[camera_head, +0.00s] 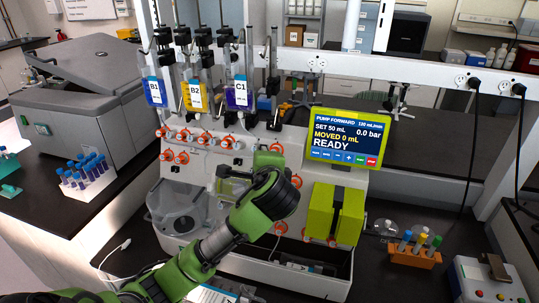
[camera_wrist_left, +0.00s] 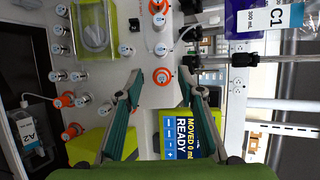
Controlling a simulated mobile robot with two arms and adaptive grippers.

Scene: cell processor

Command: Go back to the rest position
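My left arm reaches in from the lower left in the head view, and its gripper (camera_head: 268,160) is in front of the cell processor (camera_head: 232,262), mostly hidden by my own wrist. In the left wrist view, the two fingers of my left gripper (camera_wrist_left: 159,74) are spread apart with nothing held between them. An orange valve knob (camera_wrist_left: 162,77) on the white panel shows between the fingertips; I cannot tell how far away it is. The processor's display (camera_head: 348,137) reads READY, with MOVED 0 mL. My right gripper is in neither view.
Bags B1 (camera_head: 155,91), B2 (camera_head: 195,96) and C1 (camera_head: 238,95) hang above the panel. A yellow-green block (camera_head: 334,214) is on the processor's right. An orange tube rack (camera_head: 413,256) stands at right, a white tube rack (camera_head: 90,183) at left, beside a grey centrifuge (camera_head: 80,110).

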